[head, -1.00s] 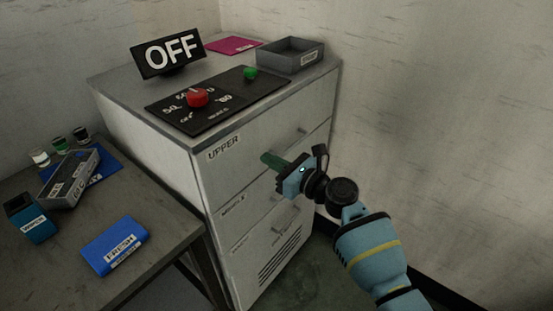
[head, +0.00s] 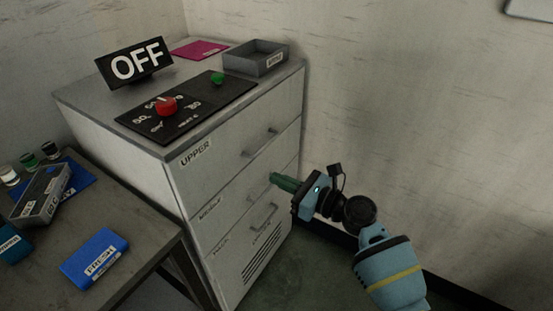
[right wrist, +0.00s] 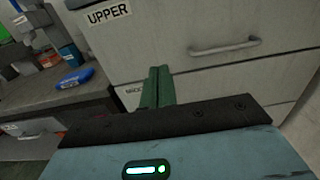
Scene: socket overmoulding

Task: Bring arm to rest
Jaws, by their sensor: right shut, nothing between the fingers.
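My right arm (head: 386,272) comes in from the lower right in the head view. My right gripper (head: 275,179) is shut and empty, its green fingers pointing at the front of the grey cabinet (head: 185,180). In the right wrist view the shut fingers (right wrist: 158,88) stand side by side in front of the drawers, below the "UPPER" label (right wrist: 109,14). The fingers appear apart from the drawer handles, though the exact gap is hard to tell. The drawers look closed. My left gripper is not in view.
On the cabinet are a black panel with a red knob (head: 166,106) and green button (head: 217,78), an "OFF" sign (head: 136,63), a grey tray (head: 256,58) and a magenta sheet (head: 199,49). A table (head: 140,250) at left holds a blue "FRESH" pack (head: 95,257). Bare wall lies right.

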